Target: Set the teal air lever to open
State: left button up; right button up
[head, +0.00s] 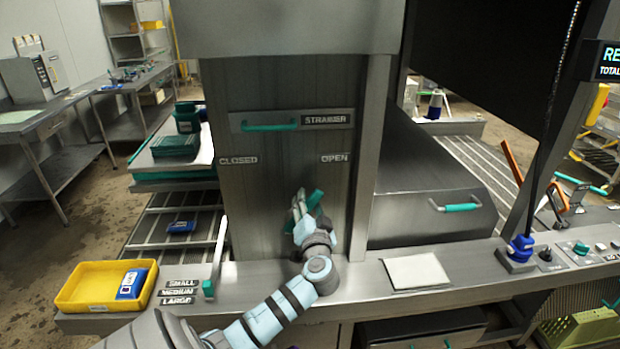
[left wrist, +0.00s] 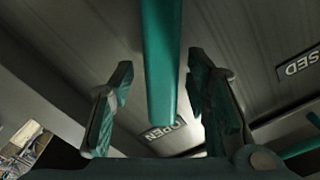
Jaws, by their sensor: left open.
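The teal air lever (head: 316,199) is on the grey metal panel below the CLOSED label (head: 238,160) and the OPEN label (head: 334,158). Its visible part in the head view leans up and right, toward OPEN, but my gripper hides much of it. My left gripper (head: 304,206) is at the lever. In the left wrist view, the lever (left wrist: 160,50) runs between the two spread fingers of my left gripper (left wrist: 160,75), with a gap on each side. The OPEN label (left wrist: 166,131) shows beyond its end. My right gripper is not in view.
A STRAINER drawer with a teal handle (head: 270,126) is above the labels. A yellow tray (head: 75,293) with a blue item and a teal selector (head: 208,288) are on the ledge at left. A pale plate (head: 414,272) lies on the ledge right of my arm.

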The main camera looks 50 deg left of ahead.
pick_arm(q)
jog(key=v, duration=1.2)
jog(key=shift+a, duration=0.15)
